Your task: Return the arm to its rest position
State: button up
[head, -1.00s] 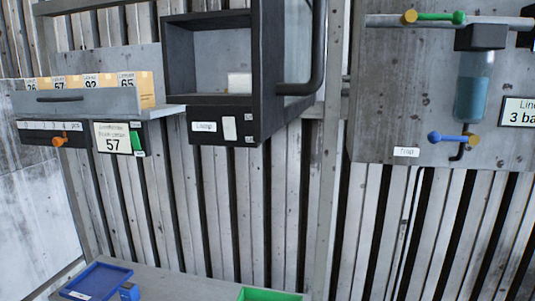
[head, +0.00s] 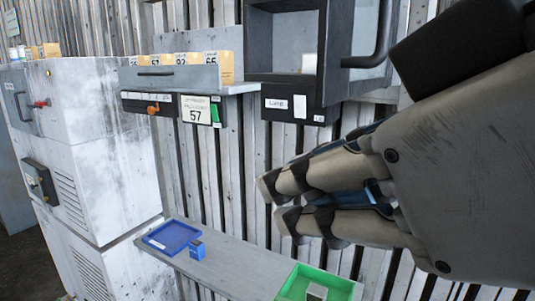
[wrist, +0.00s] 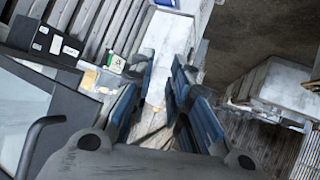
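My gripper (head: 274,203) reaches in from the right in the head view, in front of the slatted wall, with its fingertips pointing left. The two fingers are a little apart, with nothing seen between them. In the wrist view, the gripper's blue-padded fingers (wrist: 163,72) show a clear gap with only background in it. My forearm is mostly outside the head view, so the arm's full pose is hidden.
A dark open-fronted box (head: 284,48) with its door swung open hangs above my gripper. A card drawer (head: 165,77) is left of it. Below, a grey bench (head: 230,270) holds a blue tray (head: 172,237), blue block (head: 197,248) and green tray (head: 348,289). A white cabinet (head: 110,170) stands left.

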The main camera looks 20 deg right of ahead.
jog(key=w+d+f+m+g+h, duration=0.1)
jog(key=w+f+m+g, duration=0.1)
jog(key=f, duration=1.5)
jog(key=w+d+f+m+g, duration=0.1)
jog(key=f+g, duration=0.3)
jog(key=f, duration=1.4)
jog(key=shift+w+f+m+g+h+b, duration=0.15)
jog(key=shift+w+m+g+h+b, duration=0.25)
jog(key=shift+w+m, duration=0.15)
jog(key=shift+s, duration=0.1)
